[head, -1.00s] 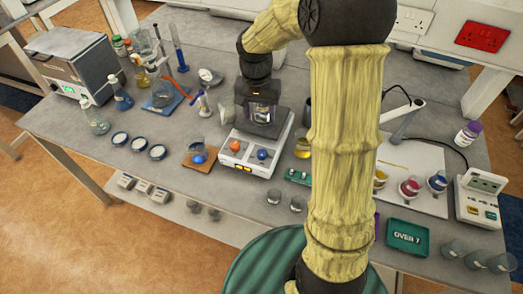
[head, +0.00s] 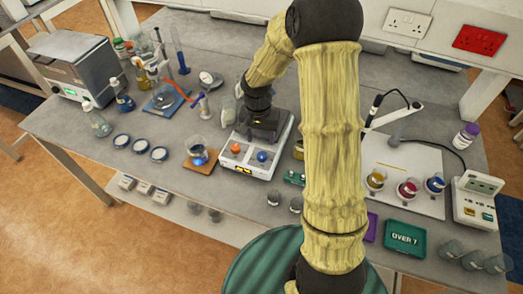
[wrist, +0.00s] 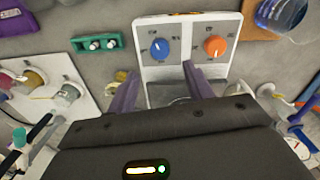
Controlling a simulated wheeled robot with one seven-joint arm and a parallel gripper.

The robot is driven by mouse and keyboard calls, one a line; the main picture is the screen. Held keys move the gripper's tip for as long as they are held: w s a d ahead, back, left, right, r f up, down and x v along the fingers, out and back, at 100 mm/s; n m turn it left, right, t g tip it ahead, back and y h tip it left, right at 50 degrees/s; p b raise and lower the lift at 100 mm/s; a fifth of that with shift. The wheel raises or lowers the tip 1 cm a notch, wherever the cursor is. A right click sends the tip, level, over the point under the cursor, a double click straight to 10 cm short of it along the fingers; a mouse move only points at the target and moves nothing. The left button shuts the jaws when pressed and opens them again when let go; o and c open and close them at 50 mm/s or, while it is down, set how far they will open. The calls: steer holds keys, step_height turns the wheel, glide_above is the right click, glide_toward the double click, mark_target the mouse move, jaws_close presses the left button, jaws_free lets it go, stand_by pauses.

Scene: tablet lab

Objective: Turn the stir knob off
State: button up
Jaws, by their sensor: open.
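The hotplate stirrer (head: 243,166) is a white box with a front panel bearing an orange knob (head: 235,148) and a blue knob (head: 262,156). In the wrist view, turned about, the blue knob (wrist: 160,48) is on the left and the orange knob (wrist: 215,45) on the right. Marks around both knobs are too small to read. My gripper (wrist: 158,73) is open and empty, with its two purple fingers apart. The blue knob lies just beyond the gap between the fingertips, apparently untouched. In the head view the fingers are hidden under the dark gripper body.
A beaker of blue liquid (head: 197,155) stands on a brown board beside the stirrer. A small green rack (head: 294,178) is close on the other side. Small glass vials (head: 274,199) stand in front. A white board with coloured beakers (head: 407,188) lies to the right.

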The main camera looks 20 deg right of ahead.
mark_target(262, 155)
step_height(262, 155, down, 9)
steer(key=shift+d+r+p, duration=0.15)
steer(key=shift+p, duration=0.6)
steer(key=shift+c, duration=0.4)
steer(key=c, duration=0.9)
